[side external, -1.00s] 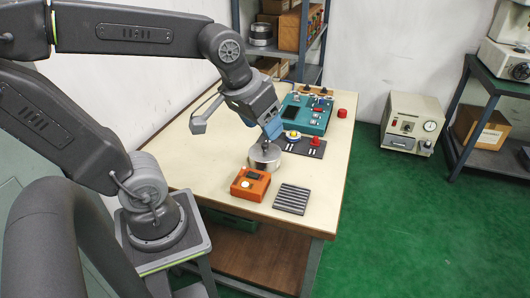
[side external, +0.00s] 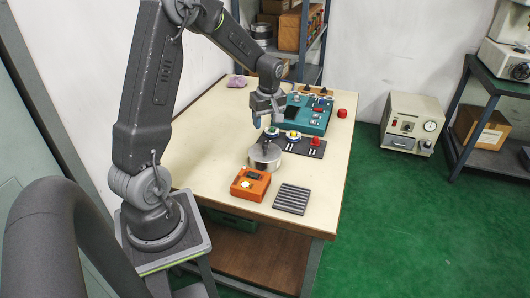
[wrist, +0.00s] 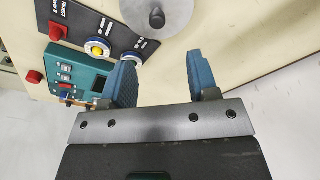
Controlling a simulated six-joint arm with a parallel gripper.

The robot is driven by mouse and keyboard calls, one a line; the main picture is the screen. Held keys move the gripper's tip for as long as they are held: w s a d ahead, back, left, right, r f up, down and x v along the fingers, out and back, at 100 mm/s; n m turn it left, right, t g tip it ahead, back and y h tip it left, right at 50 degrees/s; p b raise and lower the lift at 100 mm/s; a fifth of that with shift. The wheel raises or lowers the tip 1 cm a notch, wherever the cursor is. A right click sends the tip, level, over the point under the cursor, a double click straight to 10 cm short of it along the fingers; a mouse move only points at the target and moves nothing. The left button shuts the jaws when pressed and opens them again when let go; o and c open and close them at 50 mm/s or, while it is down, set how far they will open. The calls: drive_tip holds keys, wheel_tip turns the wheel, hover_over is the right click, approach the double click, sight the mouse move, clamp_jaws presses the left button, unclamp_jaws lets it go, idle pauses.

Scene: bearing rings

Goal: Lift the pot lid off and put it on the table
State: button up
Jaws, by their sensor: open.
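The silver pot (side external: 265,161) stands on the table (side external: 215,150), just behind the orange box. Its round lid (side external: 265,151) appears seated on top. In the wrist view the grey lid (wrist: 185,12) with its dark knob (wrist: 157,18) shows at the top edge, partly cut off. My gripper (side external: 257,122) is above the table, higher than the pot and slightly behind it. In the wrist view my gripper (wrist: 163,72) has its two blue fingers apart, with nothing between them; the lid lies beyond the fingertips.
An orange box (side external: 250,184) and a dark ribbed plate (side external: 292,199) lie in front of the pot. A dark button panel (side external: 300,146) and a teal control box (side external: 306,114) stand behind it. A purple item (side external: 237,81) lies far back. The table's left part is clear.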

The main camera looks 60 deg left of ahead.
sight(265, 144)
drive_tip(key=f, duration=0.3)
drive_tip(key=a+f, duration=0.1)
drive_tip(key=f, duration=0.6)
drive_tip(key=shift+w+a+f, duration=0.2)
drive_tip(key=shift+a+f, duration=0.1)
drive_tip(key=shift+f, duration=0.05)
clamp_jaws()
